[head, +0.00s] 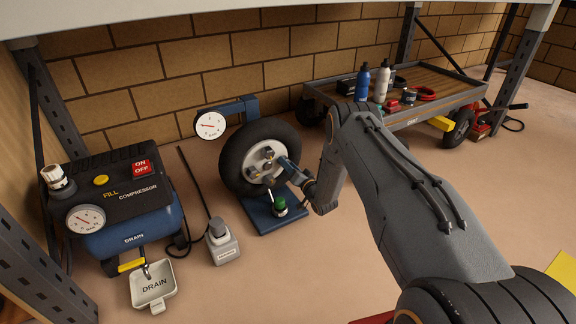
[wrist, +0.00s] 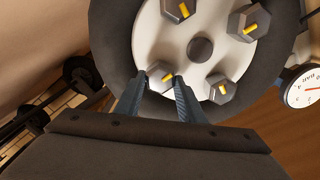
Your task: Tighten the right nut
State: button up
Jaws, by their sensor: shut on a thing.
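The black-tyred wheel (head: 232,160) stands upright on a blue stand (head: 262,215), its light hub facing me. Several grey hex nuts with yellow marks ring a dark centre cap (wrist: 200,48) in the wrist view. My gripper (head: 283,164) reaches the hub from the right. In the wrist view my gripper (wrist: 164,82) has its two fingers on either side of the right nut (wrist: 160,73), shut on it. The fingers partly cover this nut. The other nuts (wrist: 220,88) show clear of the fingers.
A blue compressor (head: 128,215) with a drain tray (head: 153,284) stands at left. A round gauge (head: 210,125) is beside the tyre. A green-capped item (head: 280,205) sits below my gripper. A trolley (head: 430,108) carrying bottles stands behind my arm.

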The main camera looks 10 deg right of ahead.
jog(key=shift+m, duration=0.4)
jog(key=o, duration=1)
jog(key=shift+o, duration=0.2)
jog(key=shift+s+d, duration=0.1)
jog(key=p+v, duration=0.3)
jog(key=v, duration=0.4)
jog(key=shift+s, duration=0.25)
